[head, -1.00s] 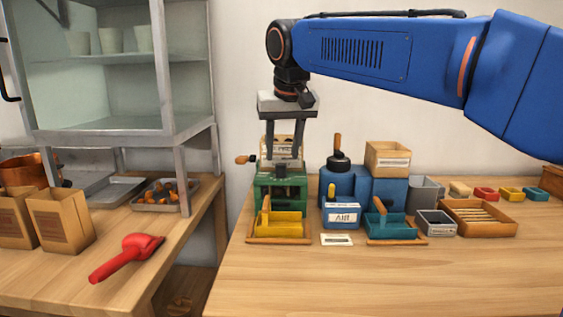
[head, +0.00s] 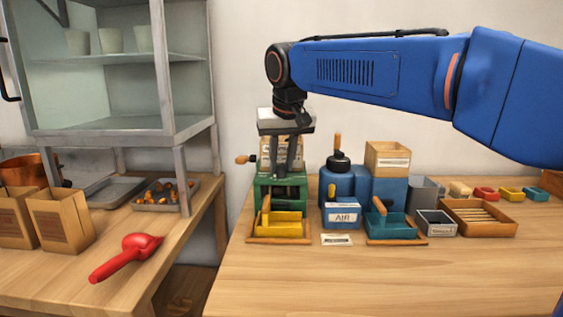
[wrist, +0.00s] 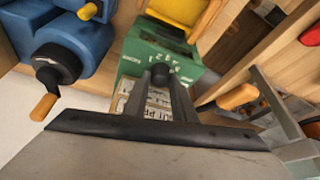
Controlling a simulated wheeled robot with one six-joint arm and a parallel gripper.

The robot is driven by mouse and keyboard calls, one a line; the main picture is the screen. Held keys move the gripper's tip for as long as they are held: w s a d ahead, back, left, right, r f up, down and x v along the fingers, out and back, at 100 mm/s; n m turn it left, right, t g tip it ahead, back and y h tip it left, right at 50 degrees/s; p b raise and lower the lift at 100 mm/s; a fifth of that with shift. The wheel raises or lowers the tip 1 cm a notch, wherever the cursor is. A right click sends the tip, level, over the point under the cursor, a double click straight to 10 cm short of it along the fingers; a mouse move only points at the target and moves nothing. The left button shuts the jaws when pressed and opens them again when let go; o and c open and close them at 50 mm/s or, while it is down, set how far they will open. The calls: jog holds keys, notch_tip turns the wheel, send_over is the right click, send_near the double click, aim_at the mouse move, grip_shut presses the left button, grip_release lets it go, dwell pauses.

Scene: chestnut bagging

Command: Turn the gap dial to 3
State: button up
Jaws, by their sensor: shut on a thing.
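The green machine (head: 290,195) stands on the right-hand bench, behind a yellow tray. In the wrist view its green top (wrist: 150,52) carries white numerals, partly covered and too small to read surely. A small dark round knob, apparently the gap dial (wrist: 160,70), sits beside them. My gripper (head: 281,174) points down onto the machine's top. In the wrist view my gripper (wrist: 161,80) has its fingers close together and shut on the dial. The dial's pointer and setting cannot be made out. In the head view the fingers hide the dial.
A crank with a wooden handle (head: 246,159) sticks out left of the machine. A blue machine (head: 365,190) stands close on the right. The yellow tray (head: 280,228) and a teal tray (head: 392,228) lie in front. The front bench is clear.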

jog(key=shift+n, duration=0.3)
jog(key=n, duration=0.1)
jog(key=n+y, duration=0.1)
jog(key=n, duration=0.1)
jog(key=n+y, duration=0.1)
jog(key=n, duration=0.1)
jog(key=shift+w+d+g, duration=0.15)
jog(key=shift+d+g, duration=0.1)
jog(key=shift+g, duration=0.15)
jog(key=n+g, duration=0.1)
jog(key=n, duration=0.2)
jog(key=n+g+y, duration=0.1)
jog(key=n, duration=0.2)
jog(key=shift+w, duration=0.15)
jog(key=o, duration=1)
jog(key=shift+r, duration=0.1)
